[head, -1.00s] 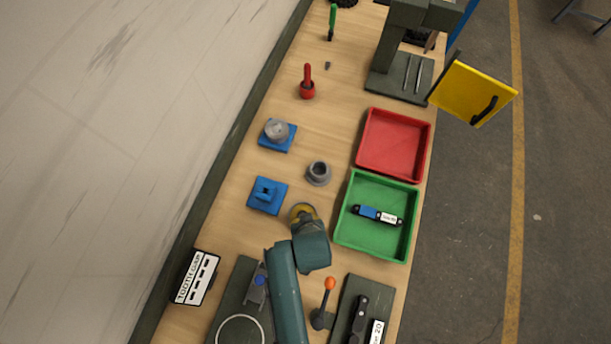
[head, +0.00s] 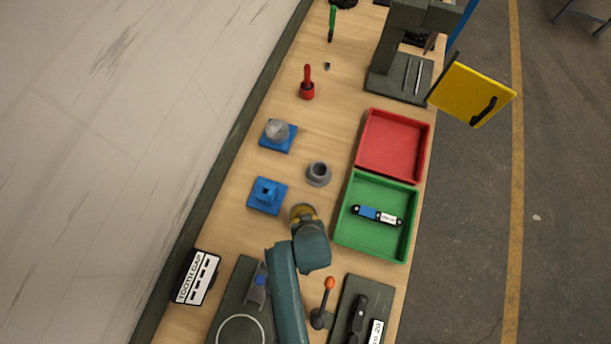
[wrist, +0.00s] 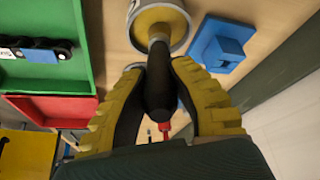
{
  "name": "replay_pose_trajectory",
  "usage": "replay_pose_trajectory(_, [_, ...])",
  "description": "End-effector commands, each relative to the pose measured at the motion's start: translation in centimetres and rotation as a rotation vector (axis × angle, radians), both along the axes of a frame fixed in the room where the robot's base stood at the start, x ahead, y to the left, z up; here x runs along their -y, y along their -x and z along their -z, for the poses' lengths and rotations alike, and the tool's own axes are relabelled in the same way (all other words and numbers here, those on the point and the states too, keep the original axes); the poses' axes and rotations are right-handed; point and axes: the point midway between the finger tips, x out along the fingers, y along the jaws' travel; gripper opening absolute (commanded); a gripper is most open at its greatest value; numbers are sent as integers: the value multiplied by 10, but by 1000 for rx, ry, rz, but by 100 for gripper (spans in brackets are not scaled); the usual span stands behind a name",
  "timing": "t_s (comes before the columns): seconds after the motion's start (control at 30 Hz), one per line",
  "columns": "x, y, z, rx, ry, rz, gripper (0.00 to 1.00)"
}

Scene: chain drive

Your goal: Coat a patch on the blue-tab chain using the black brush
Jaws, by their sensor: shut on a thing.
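The blue-tab chain (head: 365,212) lies in the green tray, with black links, a blue tab and a white label. Its dark links and label also show at the left of the wrist view (wrist: 35,48). My gripper (wrist: 158,85), with ridged yellow fingers, is shut on the black brush (wrist: 159,72). The narrow end of the brush points at a round grey pot (wrist: 180,38) with a yellow inside. It overlaps the pot's opening in the wrist view; whether its tip touches the contents cannot be told. In the head view my arm hides the brush.
The green tray (head: 345,235) and the red tray (head: 395,145) stand at the right. Blue blocks (head: 267,195) and a grey collar (head: 318,173) stand near my gripper. An orange-topped lever (head: 329,284) and dark plates are at the front.

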Motion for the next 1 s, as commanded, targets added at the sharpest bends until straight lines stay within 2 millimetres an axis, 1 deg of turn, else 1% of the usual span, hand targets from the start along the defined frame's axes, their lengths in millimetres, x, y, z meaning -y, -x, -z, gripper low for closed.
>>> replay_pose_trajectory(0.23, [0, 1, 2, -5, 0, 0, 0])
replay_pose_trajectory(0.33, [0, 1, -2, -5, 0, 0, 0])
replay_pose_trajectory(1.0, [0, 1, -60, -2, 0, 0, 0])
